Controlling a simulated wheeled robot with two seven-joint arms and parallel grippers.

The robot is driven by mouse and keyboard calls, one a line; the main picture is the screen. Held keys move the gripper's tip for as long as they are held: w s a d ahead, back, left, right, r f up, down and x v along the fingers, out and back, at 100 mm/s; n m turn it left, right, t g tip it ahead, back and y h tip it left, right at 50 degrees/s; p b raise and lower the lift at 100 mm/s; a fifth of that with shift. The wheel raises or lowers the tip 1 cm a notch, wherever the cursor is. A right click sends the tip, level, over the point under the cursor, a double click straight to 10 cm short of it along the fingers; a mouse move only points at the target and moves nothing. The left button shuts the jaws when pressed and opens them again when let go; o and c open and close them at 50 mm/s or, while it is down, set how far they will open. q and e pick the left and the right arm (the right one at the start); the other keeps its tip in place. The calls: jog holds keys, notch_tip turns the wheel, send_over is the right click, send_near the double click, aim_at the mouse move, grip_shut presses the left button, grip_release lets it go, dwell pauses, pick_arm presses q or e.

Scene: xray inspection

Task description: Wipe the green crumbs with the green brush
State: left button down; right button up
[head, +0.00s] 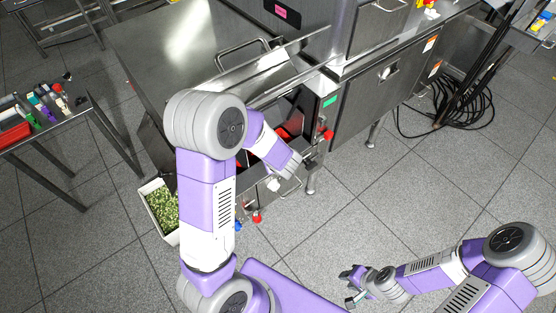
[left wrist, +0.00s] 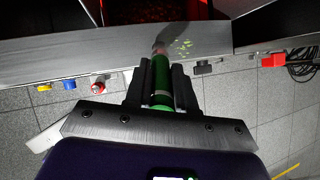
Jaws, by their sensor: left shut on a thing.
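My left gripper (left wrist: 162,82) is shut on the green brush (left wrist: 161,80), which points away from the wrist toward a metal ledge (left wrist: 60,60). The brush's pale tip is at the ledge, next to a few small green crumbs (left wrist: 183,46); whether the bristles touch the surface I cannot tell. In the head view my left arm reaches to the front of the steel machine, and the brush and crumbs cannot be made out there. My right gripper (head: 350,286) is low at the right, over the floor, with its fingers apart and empty.
A white bin of green bits (head: 163,208) stands on the floor by the machine. Valves with red and blue handles (head: 257,218) stick out below the ledge. A side table (head: 45,130) with bottles is at left. Coiled black cables (head: 455,108) lie back right.

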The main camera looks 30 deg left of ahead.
pick_arm(q)
jog(key=shift+f+b, duration=0.65)
jog(key=w+d+p, duration=0.2)
jog(key=w, duration=0.4)
jog(key=shift+w+d, duration=0.25)
jog(key=shift+d, duration=0.15)
